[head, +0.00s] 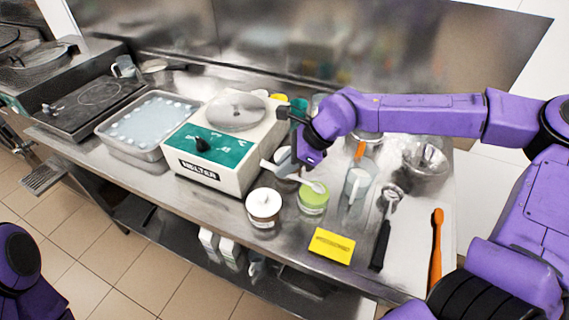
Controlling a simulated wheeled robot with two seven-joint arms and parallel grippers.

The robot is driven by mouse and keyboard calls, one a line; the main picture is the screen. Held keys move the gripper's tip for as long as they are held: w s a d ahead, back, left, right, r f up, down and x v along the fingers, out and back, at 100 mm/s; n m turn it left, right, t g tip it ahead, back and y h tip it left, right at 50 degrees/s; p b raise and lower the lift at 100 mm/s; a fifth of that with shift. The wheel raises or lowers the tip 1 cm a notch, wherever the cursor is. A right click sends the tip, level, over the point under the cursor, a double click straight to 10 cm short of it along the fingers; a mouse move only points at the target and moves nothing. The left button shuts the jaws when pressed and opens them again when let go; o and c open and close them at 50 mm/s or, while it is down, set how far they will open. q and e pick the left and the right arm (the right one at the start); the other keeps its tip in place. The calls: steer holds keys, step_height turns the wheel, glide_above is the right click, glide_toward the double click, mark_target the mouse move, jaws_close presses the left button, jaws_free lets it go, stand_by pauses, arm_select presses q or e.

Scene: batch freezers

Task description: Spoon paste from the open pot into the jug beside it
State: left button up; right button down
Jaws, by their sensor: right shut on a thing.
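The open pot (312,204) holds light green paste and stands on the steel counter near its front edge. The jug (357,187), clear or pale, stands just right of the pot. My right gripper (290,160) is shut on a white spoon (318,187), behind and left of the pot. The spoon slants down to the right, and its head is over the pot's mouth. I cannot tell whether the head touches the paste or carries any. The fingers are small and partly hidden by the wrist. My left gripper is out of view; only purple arm parts show at lower left.
A jar with a white lid (264,203) stands close left of the pot. The melter (213,160) is behind it. A yellow card (331,245), a black-handled tool (382,235) and an orange spatula (436,245) lie in front and right. A metal bowl (425,160) stands at back right.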

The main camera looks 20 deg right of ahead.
step_height(320, 180, down, 2)
steer(key=shift+b, duration=0.6)
steer(key=shift+d+r+p, duration=0.35)
steer(key=shift+p, duration=0.2)
steer(key=shift+s+d, duration=0.2)
steer(key=shift+d, duration=0.1)
steer(key=shift+f+h, duration=0.3)
steer(key=shift+a+r+g+p, duration=0.2)
steer(key=shift+a+g+p, duration=0.1)
steer(key=shift+p, duration=0.2)
steer(key=shift+w+a+r+p, duration=0.2)
steer(key=shift+a+r+p, duration=0.05)
steer(key=shift+r+p, duration=0.45)
step_height(320, 180, up, 2)
steer(key=shift+r+p, duration=0.1)
steer(key=shift+p, duration=0.95)
steer(key=shift+a+g+h+p, duration=0.1)
steer(key=shift+g+h+p, duration=0.25)
steer(key=shift+h, duration=0.25)
steer(key=shift+w+a+g+h+p, duration=0.35)
steer(key=shift+w+a+h+p, duration=0.1)
steer(key=shift+a+h+p, duration=0.5)
steer(key=shift+w+a+h+p, duration=0.1)
steer(key=shift+h+p, duration=0.35)
steer(key=shift+p, duration=0.1)
